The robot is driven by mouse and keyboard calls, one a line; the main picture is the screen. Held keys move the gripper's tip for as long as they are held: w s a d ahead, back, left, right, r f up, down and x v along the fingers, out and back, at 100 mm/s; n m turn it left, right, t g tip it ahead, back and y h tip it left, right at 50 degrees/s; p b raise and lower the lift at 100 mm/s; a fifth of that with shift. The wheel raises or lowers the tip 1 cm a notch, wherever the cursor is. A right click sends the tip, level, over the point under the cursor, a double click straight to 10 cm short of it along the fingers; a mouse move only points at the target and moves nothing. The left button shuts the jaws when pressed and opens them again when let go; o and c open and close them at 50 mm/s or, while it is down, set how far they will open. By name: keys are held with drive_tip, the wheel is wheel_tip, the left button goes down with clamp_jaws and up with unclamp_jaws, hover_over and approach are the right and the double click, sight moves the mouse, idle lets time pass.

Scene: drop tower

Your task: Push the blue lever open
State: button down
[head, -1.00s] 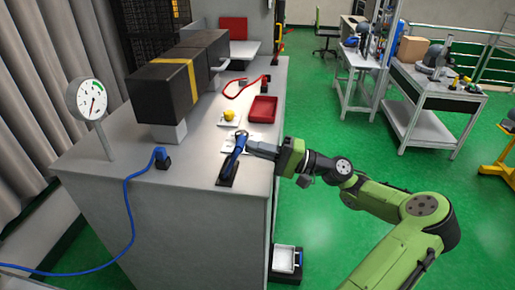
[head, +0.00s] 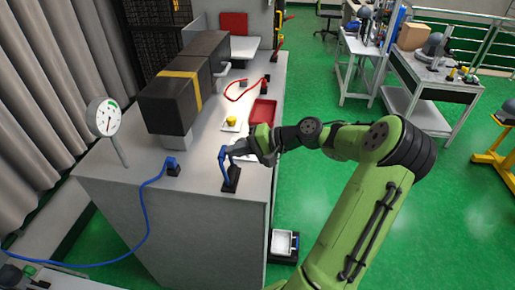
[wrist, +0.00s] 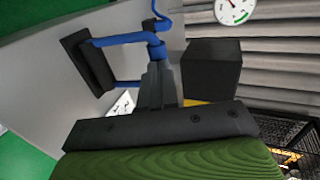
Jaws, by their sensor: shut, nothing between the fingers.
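The blue lever (head: 222,158) rises from a black base plate (head: 231,182) near the right edge of the grey bench. It stands roughly upright, its top leaning slightly left. My gripper (head: 232,151) is shut and empty, just right of the lever's upper part. In the wrist view the shut fingers (wrist: 155,75) point at the blue lever (wrist: 125,40) and seem to touch or nearly touch it; exact contact is unclear. The black base plate (wrist: 88,58) shows on the left there.
Black boxes with a yellow band (head: 182,88) stand behind on the bench. A dial gauge (head: 104,117) and a blue hose plug (head: 172,166) are to the left. A yellow knob (head: 231,120) and red tray (head: 263,112) lie behind my gripper. Green floor is right.

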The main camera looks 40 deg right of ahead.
drive_tip(key=shift+w+a+p, duration=0.7)
drive_tip(key=shift+w+a, duration=0.15)
drive_tip(key=shift+w, duration=0.2)
drive_tip(key=shift+r, duration=0.1)
